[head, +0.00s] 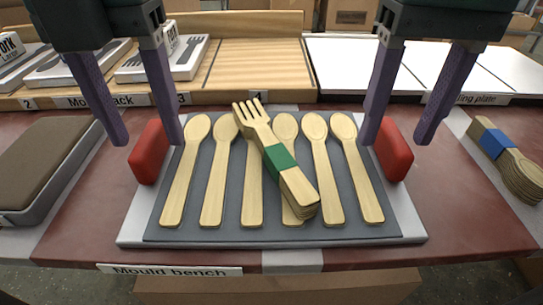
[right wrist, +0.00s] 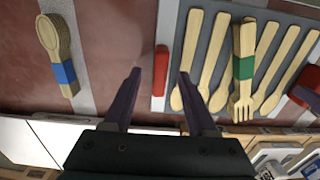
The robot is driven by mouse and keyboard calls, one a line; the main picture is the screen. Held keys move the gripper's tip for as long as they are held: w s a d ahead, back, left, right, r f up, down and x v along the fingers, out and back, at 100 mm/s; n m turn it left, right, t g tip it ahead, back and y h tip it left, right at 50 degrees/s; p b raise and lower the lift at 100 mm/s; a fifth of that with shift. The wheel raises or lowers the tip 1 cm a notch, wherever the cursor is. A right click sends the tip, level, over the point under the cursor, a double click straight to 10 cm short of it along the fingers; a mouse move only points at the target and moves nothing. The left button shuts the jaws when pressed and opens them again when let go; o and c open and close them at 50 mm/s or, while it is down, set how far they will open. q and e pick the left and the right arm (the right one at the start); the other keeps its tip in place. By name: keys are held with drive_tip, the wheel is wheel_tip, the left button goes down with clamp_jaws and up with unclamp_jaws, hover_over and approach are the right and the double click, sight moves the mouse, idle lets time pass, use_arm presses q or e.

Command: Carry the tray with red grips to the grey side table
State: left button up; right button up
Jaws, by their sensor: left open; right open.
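The tray (head: 410,235) has a pale rim, a dark grey bed and a red grip at each end. It lies on the mould bench. Several wooden spoons (head: 212,195) lie on it in a row, with a green-banded bundle of wooden forks (head: 280,160) slanting across them. My left gripper (head: 148,142) is open, its fingers on either side of the left red grip (head: 148,165). My right gripper (head: 398,142) is open around the right red grip (head: 396,165); the right wrist view shows this grip (right wrist: 161,65) between the fingertips. I cannot identify the grey side table.
A grey box with a brown top (head: 45,165) sits left of the tray. A blue-banded bundle of spoons (head: 505,160) lies to the right. Behind are a wooden rack (head: 260,65) with numbered bays and white plates (head: 345,65).

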use_arm(q)
drive_tip(key=shift+f, duration=1)
use_arm(e)
drive_tip(key=shift+f, duration=1)
use_arm(q)
clamp_jaws()
use_arm(e)
clamp_jaws()
use_arm(q)
drive_tip(key=shift+r, duration=0.1)
